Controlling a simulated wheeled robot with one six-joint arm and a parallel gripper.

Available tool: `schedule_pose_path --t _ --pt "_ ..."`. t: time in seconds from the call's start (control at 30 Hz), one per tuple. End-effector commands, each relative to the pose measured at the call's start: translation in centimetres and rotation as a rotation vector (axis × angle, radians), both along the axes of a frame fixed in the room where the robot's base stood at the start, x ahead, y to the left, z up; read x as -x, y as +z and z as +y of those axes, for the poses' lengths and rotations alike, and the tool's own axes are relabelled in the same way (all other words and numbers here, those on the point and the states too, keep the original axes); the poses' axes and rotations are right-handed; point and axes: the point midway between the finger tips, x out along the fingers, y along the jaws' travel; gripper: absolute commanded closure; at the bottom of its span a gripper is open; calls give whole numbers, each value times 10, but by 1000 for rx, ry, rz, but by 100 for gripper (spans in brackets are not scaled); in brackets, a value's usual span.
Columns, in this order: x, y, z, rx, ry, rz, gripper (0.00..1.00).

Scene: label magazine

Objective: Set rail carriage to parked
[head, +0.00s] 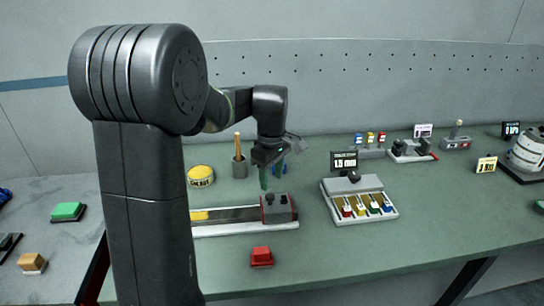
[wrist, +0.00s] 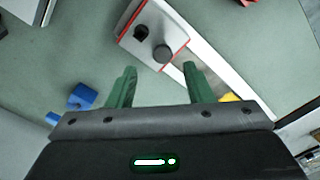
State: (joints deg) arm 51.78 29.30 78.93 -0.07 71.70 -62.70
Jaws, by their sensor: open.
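The rail carriage (head: 279,208) is a grey block with red edges and two dark knobs on top. It sits at the right end of a white-based rail (head: 240,230); a yellow patch (head: 201,215) shows at the rail's left, partly behind my arm. In the wrist view the carriage (wrist: 153,28) lies beyond the fingertips, its knobs near the top middle, and the yellow patch (wrist: 229,97) is beside the right finger. My gripper (head: 272,176) is open, its green fingers pointing down above the carriage, apart from it. It is empty in the wrist view (wrist: 158,76).
A red block (head: 262,256) lies in front of the rail. A yellow tin (head: 200,177) and a grey cup (head: 239,167) stand behind it. A tray with coloured labels (head: 359,214) and a 1.5 mm display (head: 344,162) stand to the right. A blue object (wrist: 83,95) is near the left finger.

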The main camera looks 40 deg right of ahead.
Motion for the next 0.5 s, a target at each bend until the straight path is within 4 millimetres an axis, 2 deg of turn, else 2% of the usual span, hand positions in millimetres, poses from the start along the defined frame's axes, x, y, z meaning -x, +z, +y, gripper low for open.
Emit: schedule_pose_path --t 0.1,0.2,0.33,0.5 --pt "0 29 -1 5 0 -3 53" --pt "0 48 -1 4 -1 -2 53" --pt "0 68 -1 3 -1 -2 53" --pt "0 79 -1 1 -1 0 53"
